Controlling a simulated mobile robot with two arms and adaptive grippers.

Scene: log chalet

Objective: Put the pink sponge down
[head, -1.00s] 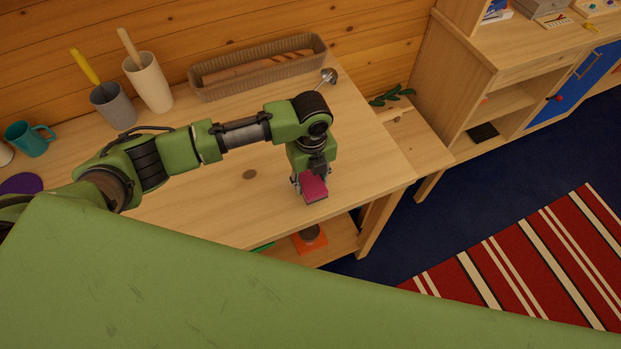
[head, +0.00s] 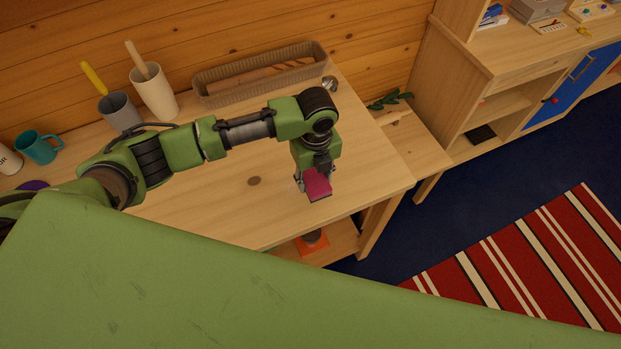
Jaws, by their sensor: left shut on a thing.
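The pink sponge (head: 318,184) is a small block with a darker lower edge, near the front right part of the wooden table (head: 220,205). My left gripper (head: 313,183) comes down over it and is shut on it. The jaws partly hide the sponge. I cannot tell whether the sponge touches the table top or is a little above it. My right gripper is not in view.
A wicker basket (head: 205,95), a cream cup (head: 160,98), a grey cup (head: 120,115) and a teal mug (head: 40,148) stand along the table's back. A metal item (head: 329,83) lies beside the basket. Bare table surrounds the sponge; the right edge is close.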

